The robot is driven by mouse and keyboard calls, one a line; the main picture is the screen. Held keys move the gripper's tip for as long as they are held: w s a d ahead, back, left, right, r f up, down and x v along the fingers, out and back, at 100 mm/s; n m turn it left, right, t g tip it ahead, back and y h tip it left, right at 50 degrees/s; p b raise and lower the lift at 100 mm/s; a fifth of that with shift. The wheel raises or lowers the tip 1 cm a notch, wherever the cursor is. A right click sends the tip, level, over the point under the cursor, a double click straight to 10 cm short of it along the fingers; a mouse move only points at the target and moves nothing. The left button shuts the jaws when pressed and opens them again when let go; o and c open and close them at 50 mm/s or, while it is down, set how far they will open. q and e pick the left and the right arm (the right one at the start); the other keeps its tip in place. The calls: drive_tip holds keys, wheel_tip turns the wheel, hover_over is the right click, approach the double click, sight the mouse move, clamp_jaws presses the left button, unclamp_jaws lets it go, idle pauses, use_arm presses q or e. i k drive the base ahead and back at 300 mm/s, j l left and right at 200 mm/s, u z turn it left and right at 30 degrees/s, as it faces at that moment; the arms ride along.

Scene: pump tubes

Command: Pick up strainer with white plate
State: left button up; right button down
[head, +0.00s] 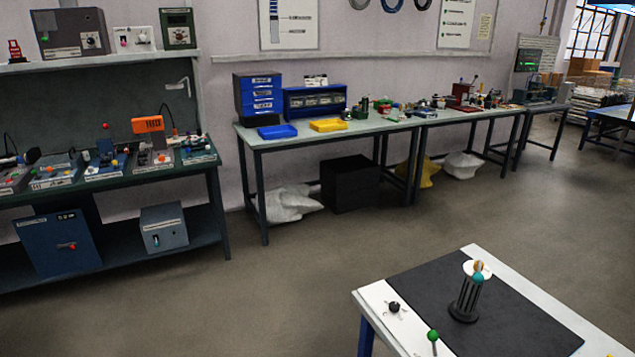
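A dark slotted cylinder (467,298), which looks like the strainer, stands on a black mat (425,284) on the near table. A round white plate (470,267) is at its top end. A small teal part (477,277) and an orange-brown part sit against the plate. The object looks upright with a slight lean to the right. Nothing is touching it. Neither of my grippers is in view.
The near table (378,298) has a pale rim around the mat. A black knob (394,307) and a green ball on a stem (433,336) stand on its left rim. Open floor lies beyond, with cluttered workbenches (375,127) along the wall.

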sight(463, 311)
drive_tip(key=i+j, duration=0.1)
drive_tip(key=i, duration=0.2)
drive_tip(key=i+j+z, duration=0.15)
drive_tip(key=i+z, duration=0.2)
drive_tip(key=i+j+z, duration=0.35)
drive_tip(key=i+l, duration=0.05)
drive_tip(key=l, duration=0.05)
